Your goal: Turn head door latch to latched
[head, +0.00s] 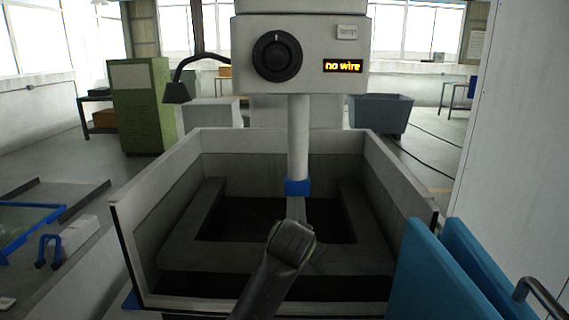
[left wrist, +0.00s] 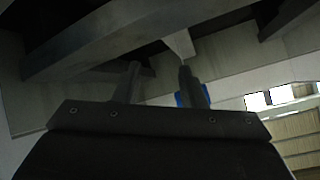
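A round black knob (head: 277,56) with a pale mark pointing straight up is on the front of the light grey machine head (head: 312,83); I take it to be the door latch. No gripper touches it. My left arm rises from the bottom middle of the head view, well below the knob, and its wrist hides the fingers there. In the left wrist view my left gripper (left wrist: 160,68) has its two fingers apart with nothing between them. A pale nozzle tip (left wrist: 180,43) lies just beyond the fingers. My right gripper is not in view.
An orange display (head: 343,66) reads "no wire". A white column with a blue collar (head: 298,187) drops from the head into the open tank (head: 150,235). Blue panels (head: 430,275) stand at the right front. A black lamp (head: 176,92) hangs left of the head.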

